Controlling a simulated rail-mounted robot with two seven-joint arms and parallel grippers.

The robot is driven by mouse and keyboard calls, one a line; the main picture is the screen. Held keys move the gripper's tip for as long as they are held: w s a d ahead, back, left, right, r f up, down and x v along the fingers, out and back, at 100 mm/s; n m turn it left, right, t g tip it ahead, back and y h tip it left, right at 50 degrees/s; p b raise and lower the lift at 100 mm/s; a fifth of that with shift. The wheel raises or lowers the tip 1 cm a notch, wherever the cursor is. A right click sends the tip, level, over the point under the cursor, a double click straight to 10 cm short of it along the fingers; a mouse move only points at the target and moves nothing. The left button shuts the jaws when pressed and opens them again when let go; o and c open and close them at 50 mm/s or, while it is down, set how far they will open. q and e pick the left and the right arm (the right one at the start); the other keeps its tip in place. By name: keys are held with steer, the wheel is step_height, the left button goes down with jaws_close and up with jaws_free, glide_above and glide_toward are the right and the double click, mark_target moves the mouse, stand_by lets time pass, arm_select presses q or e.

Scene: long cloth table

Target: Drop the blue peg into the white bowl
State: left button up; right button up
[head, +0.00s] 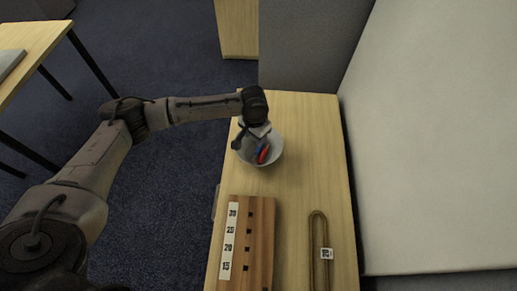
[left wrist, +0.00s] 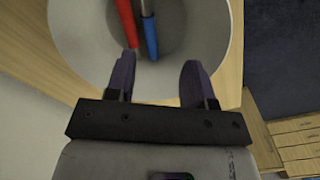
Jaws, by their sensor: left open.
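The white bowl (head: 273,155) stands on the wooden table in the head view, and its inside (left wrist: 90,50) fills the upper part of the left wrist view. The blue peg (left wrist: 150,38) lies in the bowl beside a red peg (left wrist: 127,22); both also show small in the head view, blue (head: 258,151) and red (head: 264,154). My left gripper (left wrist: 157,82) is open and empty over the bowl's near rim, with its fingers apart and the pegs beyond the fingertips. In the head view the left gripper (head: 252,138) partly hides the bowl. My right gripper is not in view.
A wooden block with small square holes and a number strip (head: 260,240) lies nearer on the table (head: 290,215). A tan loop with a white tag (head: 319,245) lies to its right. A grey partition and a pale panel stand behind and to the right.

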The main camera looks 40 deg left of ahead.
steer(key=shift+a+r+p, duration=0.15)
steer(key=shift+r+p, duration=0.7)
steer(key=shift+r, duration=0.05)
arm_select(q)
step_height(320, 180, up, 14)
steer(key=shift+f, duration=0.15)
